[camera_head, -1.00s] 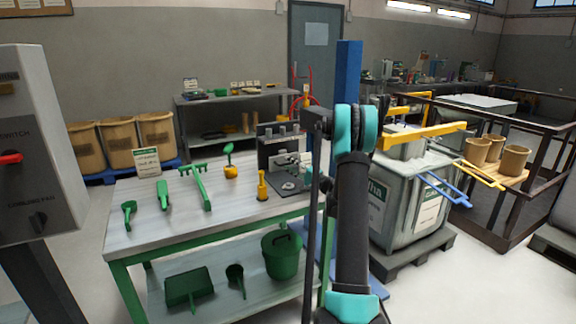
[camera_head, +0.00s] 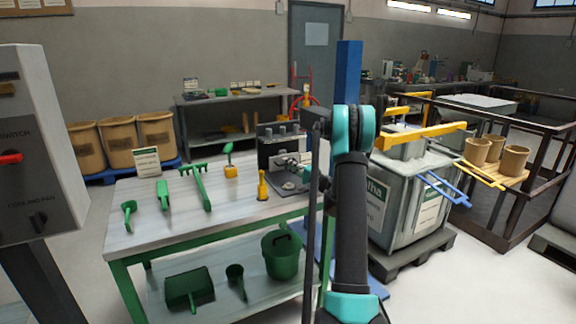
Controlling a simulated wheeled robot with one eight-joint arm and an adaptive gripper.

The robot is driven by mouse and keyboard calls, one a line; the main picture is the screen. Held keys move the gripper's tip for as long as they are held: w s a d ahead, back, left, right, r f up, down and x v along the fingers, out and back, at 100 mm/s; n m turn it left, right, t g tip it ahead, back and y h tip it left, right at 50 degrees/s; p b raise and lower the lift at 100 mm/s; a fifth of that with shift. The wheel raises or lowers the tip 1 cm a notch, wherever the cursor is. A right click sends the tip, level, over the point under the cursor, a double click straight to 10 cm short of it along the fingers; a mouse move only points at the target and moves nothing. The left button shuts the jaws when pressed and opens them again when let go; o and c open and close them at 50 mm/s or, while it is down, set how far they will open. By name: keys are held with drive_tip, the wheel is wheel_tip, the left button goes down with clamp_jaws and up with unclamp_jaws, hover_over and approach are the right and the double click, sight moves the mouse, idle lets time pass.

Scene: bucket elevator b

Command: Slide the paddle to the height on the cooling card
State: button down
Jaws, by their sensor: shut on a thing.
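A black upright stand (camera_head: 268,150) with grey cylinders along its top stands on a dark base at the right end of the table. My gripper (camera_head: 293,163) is at the front of this stand, small and partly behind my arm. Its jaws are shut on a small part there, which seems to be the paddle. The paddle's outline and height are too small to make out. A white card with a green header (camera_head: 147,162) stands at the table's back left. Its print is too small to read, so I cannot tell whether it is the cooling card.
The table (camera_head: 150,228) carries green hand tools (camera_head: 195,185) and a yellow-handled tool (camera_head: 262,187) close to the stand. A grey switch cabinet (camera_head: 40,140) is at the left. A large grey bin (camera_head: 405,210) with yellow and blue bars stands to the right of my arm.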

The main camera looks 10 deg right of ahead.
drive_tip(key=shift+f, duration=1.05)
drive_tip(key=c, duration=1.6)
unclamp_jaws()
drive_tip(key=v, duration=1.2)
